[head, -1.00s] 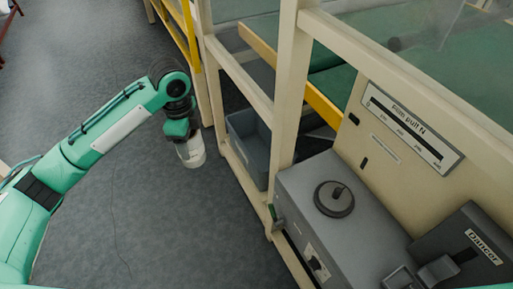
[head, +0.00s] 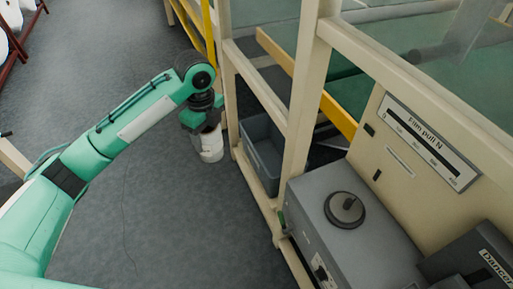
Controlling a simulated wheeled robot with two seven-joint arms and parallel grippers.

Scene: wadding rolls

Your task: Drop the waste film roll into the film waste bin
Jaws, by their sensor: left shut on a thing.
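My left gripper (head: 203,122) hangs from the green left arm and points down, shut on a white roll (head: 210,146). The roll is held upright over the grey floor, just left of the machine frame; its upper end is hidden by the gripper. A grey-blue open bin (head: 264,160) sits inside the frame, to the right of the roll and apart from it. Part of the bin is hidden behind the frame's posts. My right gripper is not in view.
A cream frame post (head: 301,105) and a low rail (head: 256,190) stand around the bin. A grey control box (head: 328,238) with a round black knob is at lower right. Open floor (head: 150,220) lies below the arm. White rolls on a red rack show at upper left.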

